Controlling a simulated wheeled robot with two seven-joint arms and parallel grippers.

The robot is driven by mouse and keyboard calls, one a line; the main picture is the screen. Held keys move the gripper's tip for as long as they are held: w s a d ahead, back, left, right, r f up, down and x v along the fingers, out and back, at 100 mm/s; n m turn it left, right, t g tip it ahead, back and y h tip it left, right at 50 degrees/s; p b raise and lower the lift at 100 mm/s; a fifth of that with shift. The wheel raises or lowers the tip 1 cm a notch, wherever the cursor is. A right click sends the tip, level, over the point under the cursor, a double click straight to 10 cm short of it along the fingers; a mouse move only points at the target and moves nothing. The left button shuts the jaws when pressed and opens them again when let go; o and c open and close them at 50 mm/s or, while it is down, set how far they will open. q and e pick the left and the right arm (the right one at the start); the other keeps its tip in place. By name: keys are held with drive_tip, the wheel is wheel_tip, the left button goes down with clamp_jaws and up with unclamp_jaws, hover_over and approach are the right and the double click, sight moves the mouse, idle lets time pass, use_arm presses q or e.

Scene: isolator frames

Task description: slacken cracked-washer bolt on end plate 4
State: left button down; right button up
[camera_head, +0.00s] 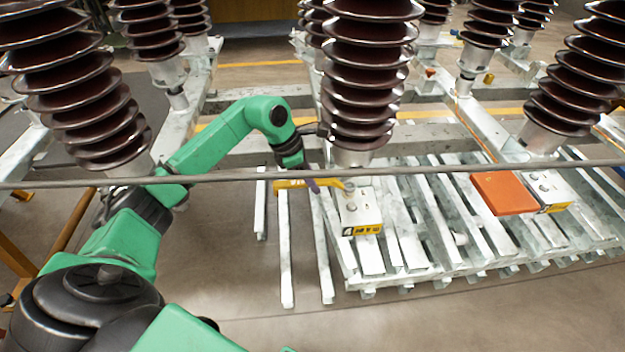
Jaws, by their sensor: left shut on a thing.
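End plate 4 (366,208) is a pale metal block with a yellow label bearing a 4, at the foot of the central brown insulator. Bolt heads (350,206) show on its top; I cannot tell which washer is cracked. My left gripper (312,184) is just left of the plate, shut on a long yellow tool (290,185). The tool lies roughly level, its right end close to the plate's upper left corner. I cannot tell whether it touches a bolt. My right gripper is not in view.
A grey horizontal bar (450,168) crosses the whole view in front. An orange-red slab (503,193) lies beside another end plate (546,186) at the right. Brown ribbed insulators (368,80) stand around. Slatted metal framing (440,225) lies below; the floor in front is clear.

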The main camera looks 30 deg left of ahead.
use_arm(q)
drive_tip(key=shift+f+b, duration=0.95)
drive_tip(key=shift+f, duration=0.2)
drive_tip(key=shift+s+d+n, duration=0.1)
drive_tip(key=shift+s+n, duration=0.1)
drive_tip(key=shift+n, duration=0.1)
drive_tip(key=s+d+r+n+t+y+p, duration=0.2)
drive_tip(key=s+d+n+y+p, duration=0.1)
drive_tip(key=d+n, duration=0.5)
drive_tip(key=s+n+y, duration=0.1)
drive_tip(key=n, duration=0.2)
idle(0.4)
